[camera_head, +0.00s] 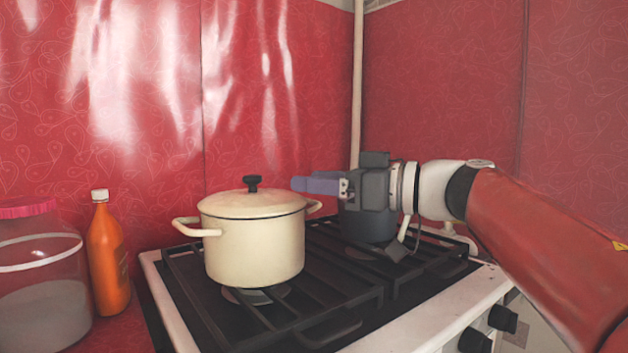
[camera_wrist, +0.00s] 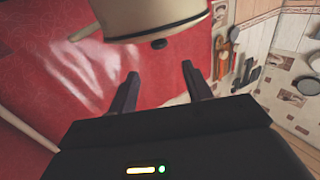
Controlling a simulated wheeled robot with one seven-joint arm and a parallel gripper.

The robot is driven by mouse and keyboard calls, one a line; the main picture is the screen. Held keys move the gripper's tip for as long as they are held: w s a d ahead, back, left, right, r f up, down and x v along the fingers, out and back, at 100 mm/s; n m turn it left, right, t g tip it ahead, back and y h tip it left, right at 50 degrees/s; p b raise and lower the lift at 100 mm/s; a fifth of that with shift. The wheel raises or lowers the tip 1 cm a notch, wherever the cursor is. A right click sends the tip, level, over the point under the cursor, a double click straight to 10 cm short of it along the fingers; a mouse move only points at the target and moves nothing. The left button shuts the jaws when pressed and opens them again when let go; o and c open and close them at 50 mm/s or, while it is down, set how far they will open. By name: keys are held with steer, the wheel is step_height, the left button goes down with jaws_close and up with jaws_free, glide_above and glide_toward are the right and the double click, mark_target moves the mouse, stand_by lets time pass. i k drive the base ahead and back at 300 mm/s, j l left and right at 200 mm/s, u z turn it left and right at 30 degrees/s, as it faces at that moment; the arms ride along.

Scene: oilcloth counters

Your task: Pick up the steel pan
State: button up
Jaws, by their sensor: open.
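A cream lidded pot (camera_head: 255,250) with two side handles and a black knob stands on the stove's left side. It also shows, cut off, at the top of the wrist view (camera_wrist: 150,14). A dark grey pot (camera_head: 366,227) stands on the back right, partly hidden behind my gripper. Neither clearly looks like bare steel, so I cannot tell which is the steel pan. My gripper (camera_head: 296,184) is open and empty, its fingers pointing left at about the cream pot's lid height. In the wrist view its two fingers (camera_wrist: 160,76) stand apart, with nothing between them.
The black grates of the stove (camera_head: 335,322) are bare at the front right. An orange bottle (camera_head: 107,255) and a glass jar with a pink lid (camera_head: 40,290) stand left of the stove. A vertical pipe (camera_head: 358,90) runs up the red wall corner behind my gripper.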

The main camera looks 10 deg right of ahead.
mark_target(362, 226)
steer(key=k+l, duration=0.2)
steer(key=l, duration=0.2)
steer(key=k+l, duration=0.2)
steer(key=l, duration=0.15)
steer(key=k+l, duration=0.25)
steer(key=l, duration=0.15)
